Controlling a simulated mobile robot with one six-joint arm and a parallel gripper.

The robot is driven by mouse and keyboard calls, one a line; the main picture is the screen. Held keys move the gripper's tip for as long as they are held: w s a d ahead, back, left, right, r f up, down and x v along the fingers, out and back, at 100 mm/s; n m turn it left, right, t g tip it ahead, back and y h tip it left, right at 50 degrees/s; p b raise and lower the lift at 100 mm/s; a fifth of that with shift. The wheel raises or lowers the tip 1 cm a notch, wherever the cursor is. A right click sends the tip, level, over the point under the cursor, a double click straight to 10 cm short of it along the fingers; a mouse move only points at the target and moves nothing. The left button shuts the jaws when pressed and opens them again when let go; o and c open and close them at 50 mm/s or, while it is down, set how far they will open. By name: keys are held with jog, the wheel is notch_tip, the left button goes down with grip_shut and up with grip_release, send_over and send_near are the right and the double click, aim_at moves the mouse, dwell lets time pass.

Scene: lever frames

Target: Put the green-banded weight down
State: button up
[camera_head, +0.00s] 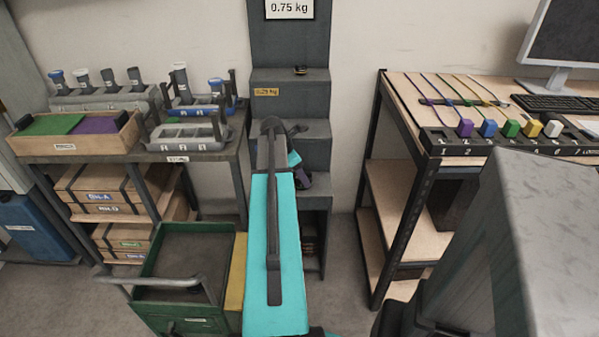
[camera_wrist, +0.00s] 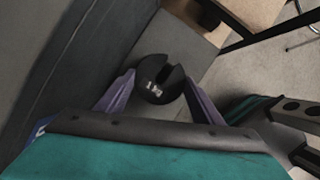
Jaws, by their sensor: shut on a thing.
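A black slotted disc weight (camera_wrist: 160,79) with pale markings sits between the purple fingers of my gripper (camera_wrist: 159,82) in the wrist view. My gripper is shut on it. No green band shows on the visible face. A dark grey surface lies beyond the weight; I cannot tell whether they touch. In the head view my gripper (camera_head: 303,181) is partly hidden behind my turquoise arm, in front of the grey stepped stand (camera_head: 291,78). The held weight cannot be made out there.
A small black weight with a yellow band (camera_head: 300,70) rests on an upper step. A sign (camera_head: 289,9) reads 0.75 kg. A bench with trays (camera_head: 188,137) stands left, a green cart (camera_head: 185,311) front left, and a desk with coloured blocks (camera_head: 510,130) right.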

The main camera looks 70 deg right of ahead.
dwell(0.3)
jog(key=o, duration=1.9)
jog(key=shift+f, duration=0.1)
jog(key=shift+o, duration=0.2)
jog(key=v, duration=1.2)
